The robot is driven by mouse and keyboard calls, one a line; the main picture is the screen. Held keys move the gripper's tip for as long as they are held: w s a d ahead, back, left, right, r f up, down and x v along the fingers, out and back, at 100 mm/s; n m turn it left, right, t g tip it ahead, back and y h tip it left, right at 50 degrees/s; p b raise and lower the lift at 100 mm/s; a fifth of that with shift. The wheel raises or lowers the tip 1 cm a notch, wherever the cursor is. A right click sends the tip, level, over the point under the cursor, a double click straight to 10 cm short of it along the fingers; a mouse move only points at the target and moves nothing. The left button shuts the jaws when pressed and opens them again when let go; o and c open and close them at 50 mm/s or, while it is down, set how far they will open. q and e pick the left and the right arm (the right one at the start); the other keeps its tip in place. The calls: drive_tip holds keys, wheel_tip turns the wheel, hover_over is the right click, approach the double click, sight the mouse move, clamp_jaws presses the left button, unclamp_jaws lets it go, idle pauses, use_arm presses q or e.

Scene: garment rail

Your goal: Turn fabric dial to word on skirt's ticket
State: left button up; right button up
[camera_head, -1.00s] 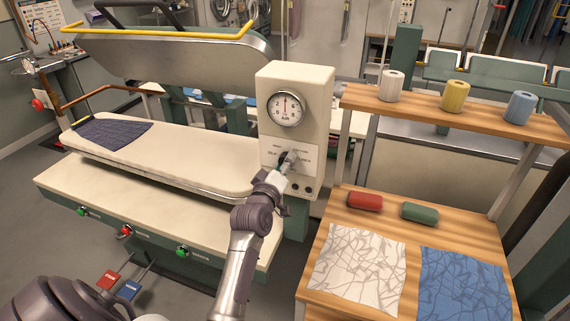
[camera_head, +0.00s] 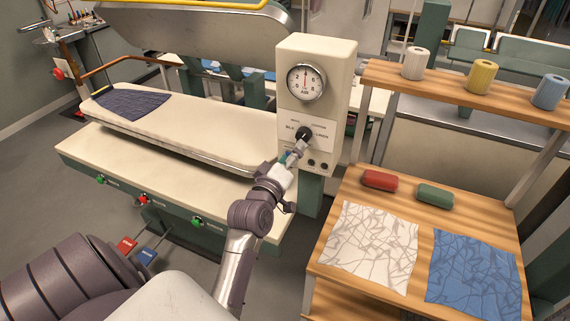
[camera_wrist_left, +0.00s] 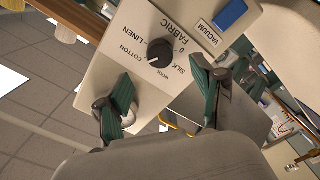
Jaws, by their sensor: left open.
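The fabric dial (camera_head: 304,134) is a black knob on the front of a cream control box (camera_head: 340,90), below a round gauge. In the left wrist view the dial (camera_wrist_left: 160,52) has COTTON, LINEN, SILK and WOOL around it; a small pale mark shows on its lower left, but I cannot tell which word it points to. My left gripper (camera_head: 293,156) is open and empty, just below and in front of the dial, apart from it. Its green-padded fingers (camera_wrist_left: 162,97) are spread wide. The dark blue skirt (camera_head: 130,103) lies on the press board; I cannot read any ticket word.
The padded press board (camera_head: 215,135) is left of the box, under the raised press head (camera_head: 190,45). A wooden shelf unit (camera_head: 345,190) on the right holds spools, red and green rolls and two cloths. A blue VACUUM button (camera_wrist_left: 230,14) is near the dial.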

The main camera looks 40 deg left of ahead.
use_arm(q)
drive_tip(key=v, duration=0.4)
drive_tip(key=shift+s, duration=0.4)
drive_tip(key=shift+d, duration=0.1)
drive_tip(key=s+d+f+m+g+h, duration=0.5)
drive_tip(key=s+d+f+m+g, duration=0.25)
drive_tip(key=d+f+m, duration=0.3)
drive_tip(key=s+d+f+m+g, duration=0.2)
drive_tip(key=s+f+g, duration=0.1)
drive_tip(key=s, duration=0.4)
drive_tip(key=s+d+f+m+g, duration=0.2)
drive_tip(key=s+f+m+g, duration=0.15)
drive_tip(key=s, duration=0.45)
wheel_tip(320, 180, down, 30)
drive_tip(key=s+g+b, duration=0.1)
drive_tip(key=s+b, duration=0.2)
drive_tip(key=b, duration=0.1)
drive_tip(key=s+a+f+g+b, duration=0.1)
drive_tip(key=s+a+f+b, duration=0.1)
drive_tip(key=s+f, duration=1.4)
wheel_tip(320, 180, down, 3)
drive_tip(key=shift+a+f+y, duration=0.1)
drive_tip(key=shift+a+y, duration=0.2)
drive_tip(key=shift+a, duration=0.4)
